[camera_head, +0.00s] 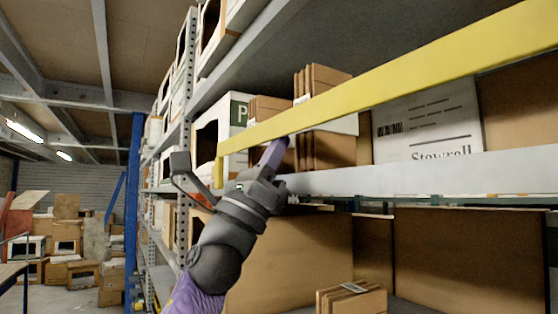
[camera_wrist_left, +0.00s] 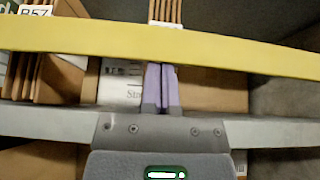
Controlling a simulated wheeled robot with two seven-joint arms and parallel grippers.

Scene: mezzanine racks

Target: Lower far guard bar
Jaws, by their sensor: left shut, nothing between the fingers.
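The yellow guard bar (camera_head: 400,87) runs across the front of the rack bay, above a grey shelf beam. Its left end (camera_head: 219,168) turns down near the rack upright. In the left wrist view the bar (camera_wrist_left: 160,40) crosses the whole upper picture. My left gripper (camera_head: 276,151) is shut and empty, with its purple fingers pointing up at the bar's lower edge. In the left wrist view the fingers (camera_wrist_left: 160,84) are pressed together, with tips just below the bar. I cannot tell whether they touch it. My right gripper is not in view.
The grey shelf beam (camera_head: 420,172) lies below the bar, close to my left gripper. Cartons and a white box (camera_head: 428,120) stand behind the bar. A big brown carton (camera_head: 470,255) is beneath.

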